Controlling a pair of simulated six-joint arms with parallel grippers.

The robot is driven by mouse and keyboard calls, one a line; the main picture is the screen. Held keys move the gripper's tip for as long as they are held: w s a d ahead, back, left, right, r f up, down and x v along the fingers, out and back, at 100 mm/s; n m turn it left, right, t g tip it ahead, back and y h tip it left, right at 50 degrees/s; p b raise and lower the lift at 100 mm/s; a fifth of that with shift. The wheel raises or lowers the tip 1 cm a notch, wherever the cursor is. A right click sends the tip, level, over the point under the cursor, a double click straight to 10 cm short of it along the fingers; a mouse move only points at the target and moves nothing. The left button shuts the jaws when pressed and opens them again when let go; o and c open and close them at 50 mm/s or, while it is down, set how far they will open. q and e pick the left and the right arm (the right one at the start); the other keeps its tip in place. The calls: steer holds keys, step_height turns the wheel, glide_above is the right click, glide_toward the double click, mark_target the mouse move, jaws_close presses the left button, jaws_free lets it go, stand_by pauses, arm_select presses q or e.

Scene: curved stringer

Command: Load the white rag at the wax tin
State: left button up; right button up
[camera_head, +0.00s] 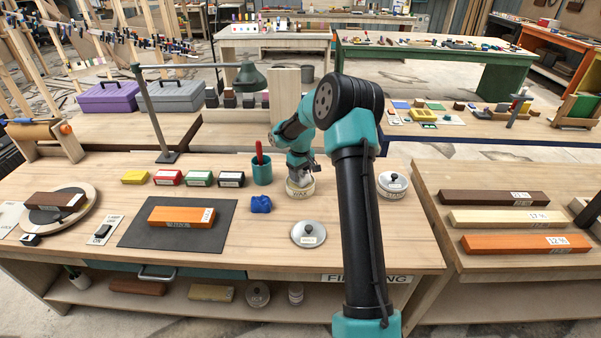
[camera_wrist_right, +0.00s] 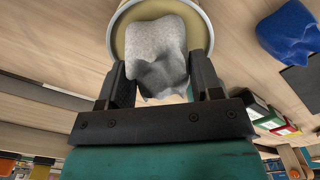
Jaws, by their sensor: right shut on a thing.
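The wax tin (camera_head: 299,192) stands open on the bench, a round white tin with a WAX label. My right gripper (camera_head: 300,179) is over it, pointing down. In the right wrist view my right gripper (camera_wrist_right: 163,85) is shut on the white rag (camera_wrist_right: 157,50), a greyish-white bunched cloth. The rag is over the mouth of the wax tin, which also shows in the right wrist view (camera_wrist_right: 121,35). Whether the rag touches the wax is hard to tell. A grey lid with a knob (camera_head: 309,234) lies on the bench in front of the tin. My left gripper is not in view.
A blue rag (camera_head: 261,204) lies left of the tin, and a teal cup (camera_head: 262,171) stands behind it. Another white tin (camera_head: 392,184) with a lid stands to the right. An orange block (camera_head: 181,216) rests on a dark mat (camera_head: 135,234). A lamp (camera_head: 250,78) overhangs the back.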

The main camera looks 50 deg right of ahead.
steer(key=shift+f, duration=0.45)
stand_by(1.6)
steer(key=shift+r, duration=3.55)
steer(key=shift+a, duration=0.1)
